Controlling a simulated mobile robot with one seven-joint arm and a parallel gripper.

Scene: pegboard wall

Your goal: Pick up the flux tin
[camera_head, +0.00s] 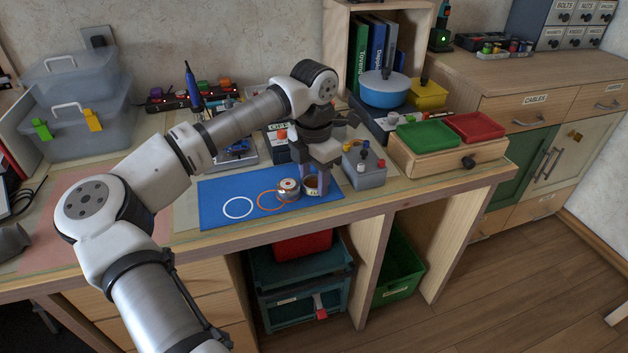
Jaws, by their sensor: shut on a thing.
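The flux tin (312,185) is a small round amber-brown tin at the right part of the blue mat (217,192). My gripper (315,180) points down over it, with its fingers shut on the tin's sides. The fingers hide part of the tin, and I cannot tell whether its base touches the mat. A small round silvery and reddish-brown item (288,191), like a spool or a second tin, stands just left of the held tin, close to the left finger.
The mat bears a white ring (238,208) and an orange ring (270,200). A grey box with knobs (364,167) stands close right of my gripper. A wooden box (440,160) carries green and red trays. The mat's left part is clear; the bench's front edge is near.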

